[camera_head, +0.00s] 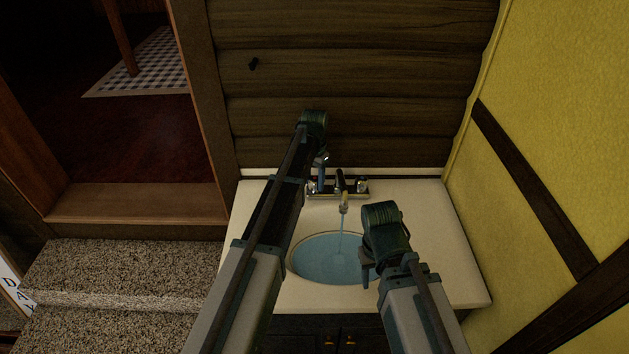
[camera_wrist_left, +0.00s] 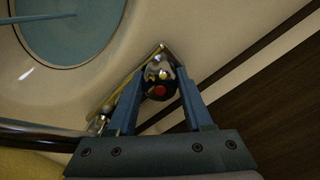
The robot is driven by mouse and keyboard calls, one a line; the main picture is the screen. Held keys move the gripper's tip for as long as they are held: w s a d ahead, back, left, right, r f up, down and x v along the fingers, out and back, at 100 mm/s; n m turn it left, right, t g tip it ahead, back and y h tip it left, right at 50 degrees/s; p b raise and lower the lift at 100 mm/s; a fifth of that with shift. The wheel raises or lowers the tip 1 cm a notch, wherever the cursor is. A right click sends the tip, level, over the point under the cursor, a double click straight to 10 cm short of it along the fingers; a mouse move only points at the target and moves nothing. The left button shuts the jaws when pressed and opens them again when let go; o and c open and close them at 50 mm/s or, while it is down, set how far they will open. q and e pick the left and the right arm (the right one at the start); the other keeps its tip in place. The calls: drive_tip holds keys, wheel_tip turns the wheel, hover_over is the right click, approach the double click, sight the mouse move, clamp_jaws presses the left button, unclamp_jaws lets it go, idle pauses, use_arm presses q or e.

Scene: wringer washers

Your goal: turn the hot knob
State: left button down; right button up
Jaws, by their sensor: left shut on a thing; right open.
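The hot knob (camera_wrist_left: 158,82), chrome with a red mark, sits between the two blue fingers of my left gripper (camera_wrist_left: 158,100) in the left wrist view. My left gripper is shut on it. In the head view my left gripper (camera_head: 318,184) reaches down at the left end of the faucet and largely hides the knob. The faucet (camera_head: 341,188) stands at the back of the sink, and a thin stream of water runs from its spout. My right gripper (camera_head: 370,268) is open and empty above the right part of the basin.
The round basin (camera_head: 313,256) holds bluish water within a cream counter (camera_head: 435,225). Another knob (camera_head: 362,185) is at the faucet's right end. A log wall (camera_head: 350,60) rises behind, and a yellow wall (camera_head: 560,110) stands close on the right. Carpeted steps (camera_head: 120,270) lie left.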

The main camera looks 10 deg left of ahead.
sight(315, 178)
use_arm(q)
drive_tip(key=shift+w, duration=0.15)
idle(0.6)
drive_tip(key=shift+c, duration=1.8)
unclamp_jaws()
drive_tip(key=shift+r, duration=0.15)
use_arm(e)
drive_tip(key=shift+r, duration=0.15)
use_arm(q)
wheel_tip(315, 178, up, 14)
drive_tip(key=p, duration=1.3)
drive_tip(key=shift+f+p, duration=0.25)
drive_tip(key=shift+p, duration=0.15)
use_arm(e)
wheel_tip(315, 178, up, 14)
drive_tip(key=shift+f, duration=0.25)
